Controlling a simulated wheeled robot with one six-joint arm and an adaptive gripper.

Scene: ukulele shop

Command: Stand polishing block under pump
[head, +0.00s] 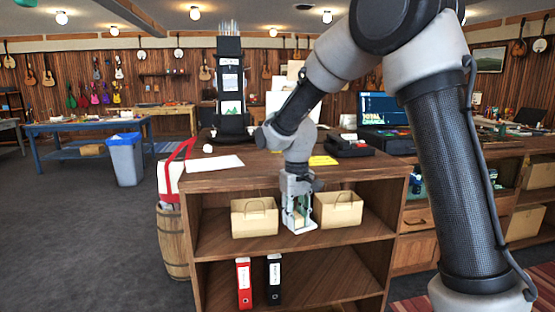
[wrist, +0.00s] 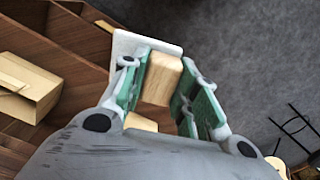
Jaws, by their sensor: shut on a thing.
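My gripper (head: 299,212) points down in front of the upper shelf of the wooden counter unit, between two cardboard boxes. It is shut on the polishing block, a pale wooden block (wrist: 162,80) between the green-padded fingers in the wrist view. A flat white piece (wrist: 148,42) shows beside the wood and partly behind a finger; it looks like the block's pad, but I cannot be sure. In the head view the fingers hide most of the block, and a white edge shows low at the fingertips. I cannot make out a pump in either view.
Cardboard boxes (head: 254,218) (head: 338,209) stand close on both sides of my gripper. Red (head: 244,283) and black (head: 274,280) binders stand on the lower shelf. A white paper (head: 213,163) and a laptop (head: 385,112) are on the counter. A barrel (head: 172,240) stands left; the floor there is open.

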